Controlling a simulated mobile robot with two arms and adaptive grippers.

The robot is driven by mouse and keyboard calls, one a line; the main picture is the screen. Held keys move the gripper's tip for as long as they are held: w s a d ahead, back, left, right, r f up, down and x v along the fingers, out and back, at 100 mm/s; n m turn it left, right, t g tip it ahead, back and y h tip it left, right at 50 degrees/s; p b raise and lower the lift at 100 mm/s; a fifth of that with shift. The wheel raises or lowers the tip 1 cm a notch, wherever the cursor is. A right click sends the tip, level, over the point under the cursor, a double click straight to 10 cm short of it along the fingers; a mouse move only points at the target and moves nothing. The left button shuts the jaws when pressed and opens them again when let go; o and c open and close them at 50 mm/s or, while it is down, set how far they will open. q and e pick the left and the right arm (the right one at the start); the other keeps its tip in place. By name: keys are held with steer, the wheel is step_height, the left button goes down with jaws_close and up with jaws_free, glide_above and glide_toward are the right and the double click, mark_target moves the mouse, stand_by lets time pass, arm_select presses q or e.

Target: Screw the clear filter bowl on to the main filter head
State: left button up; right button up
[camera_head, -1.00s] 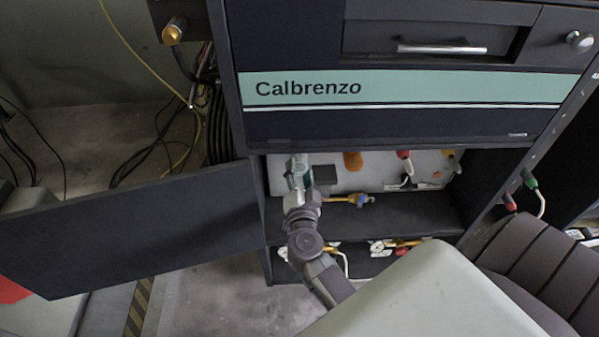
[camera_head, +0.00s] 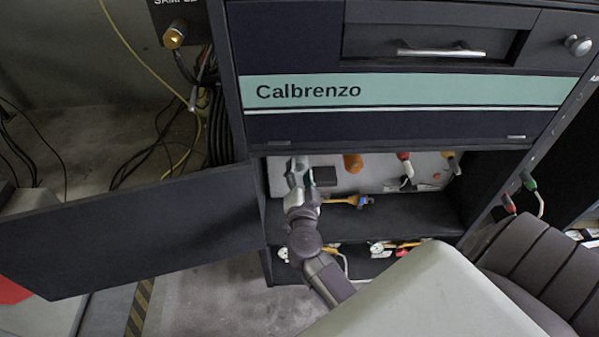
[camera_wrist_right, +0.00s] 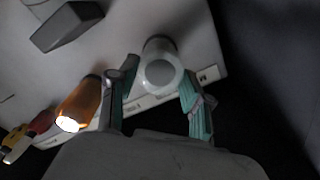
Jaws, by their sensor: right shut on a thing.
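My right gripper (camera_head: 297,174) reaches into the open lower compartment of the cabinet, at the left end of its pale panel. In the right wrist view, its teal fingers (camera_wrist_right: 157,80) are shut on the clear filter bowl (camera_wrist_right: 160,73), a whitish, translucent round piece seen end-on. The bowl lies against or close to the panel; I cannot tell whether it touches the main filter head, which is hidden behind it. In the head view the gripper hides the bowl. My left gripper is not in view.
An orange bowl (camera_head: 352,163) hangs beside the gripper and also shows in the wrist view (camera_wrist_right: 80,103). A dark grey block (camera_head: 325,176) is close by. Red (camera_head: 404,156) and yellow fittings are further right. A shelf (camera_head: 410,217) lies below; the open door (camera_head: 130,235) is left.

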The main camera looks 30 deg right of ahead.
steer(key=shift+m, duration=0.3)
steer(key=m, duration=0.2)
steer(key=shift+m+b, duration=0.35)
steer(key=shift+m, duration=0.05)
steer(key=m+b, duration=0.1)
steer(key=m, duration=0.4)
steer(key=shift+f, duration=0.1)
steer(key=m+b, duration=0.1)
steer(key=m, duration=0.3)
steer(key=shift+m, duration=0.4)
steer(key=m+b, duration=0.1)
steer(key=m, duration=0.3)
steer(key=shift+b, duration=0.3)
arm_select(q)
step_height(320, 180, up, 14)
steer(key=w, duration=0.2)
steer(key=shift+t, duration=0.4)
arm_select(e)
steer(key=o, duration=1.4)
steer(key=shift+c, duration=0.2)
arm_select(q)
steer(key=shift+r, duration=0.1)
